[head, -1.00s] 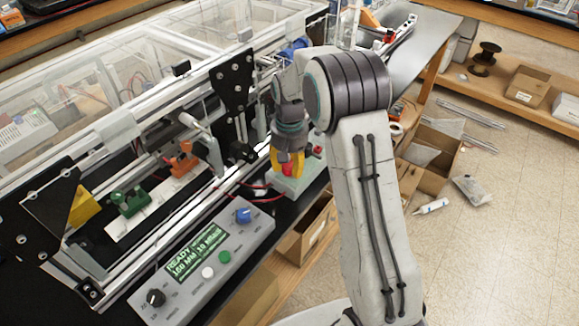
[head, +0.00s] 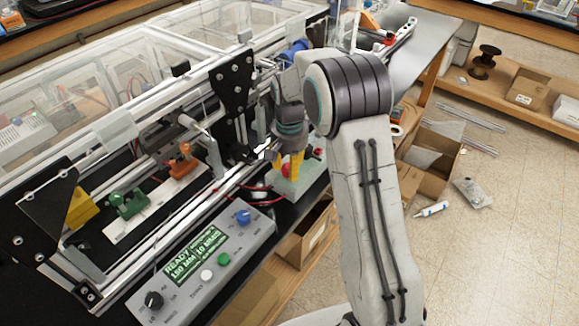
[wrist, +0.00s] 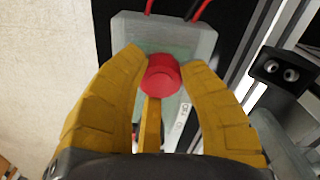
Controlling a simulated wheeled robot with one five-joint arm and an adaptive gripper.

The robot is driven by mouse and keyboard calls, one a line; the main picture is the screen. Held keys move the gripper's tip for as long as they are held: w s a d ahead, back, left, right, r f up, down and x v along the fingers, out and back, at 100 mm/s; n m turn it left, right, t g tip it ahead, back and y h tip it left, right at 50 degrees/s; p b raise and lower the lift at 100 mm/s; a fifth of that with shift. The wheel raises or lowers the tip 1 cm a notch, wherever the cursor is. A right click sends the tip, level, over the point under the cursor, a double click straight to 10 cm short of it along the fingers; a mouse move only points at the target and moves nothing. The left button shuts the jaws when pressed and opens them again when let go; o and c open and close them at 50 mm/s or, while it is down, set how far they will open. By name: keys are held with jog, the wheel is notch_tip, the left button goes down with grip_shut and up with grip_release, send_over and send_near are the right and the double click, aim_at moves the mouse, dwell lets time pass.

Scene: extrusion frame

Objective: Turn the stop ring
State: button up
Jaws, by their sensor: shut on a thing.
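The stop ring is a round red knob (wrist: 160,76) on top of a pale grey-green box (wrist: 190,40) in the wrist view. My gripper (wrist: 160,70) has yellow fingers closed around the red knob, one on each side and a third showing below it. In the head view my gripper (head: 288,165) points down at the box (head: 303,184), which sits at the bench's front edge. A bit of red shows between the fingers there. The fingers hide much of the knob in the head view.
A control panel (head: 205,262) with a green display, knobs and buttons lies left of the box. Red and black wires run from the box. The aluminium extrusion frame (head: 160,205) with black plates stands close behind. Open cardboard boxes (head: 432,165) lie on the floor at right.

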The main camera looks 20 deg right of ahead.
jog(key=shift+s+f, duration=0.1)
jog(key=o, duration=1.2)
notch_tip(320, 180, up, 12)
dwell(0.5)
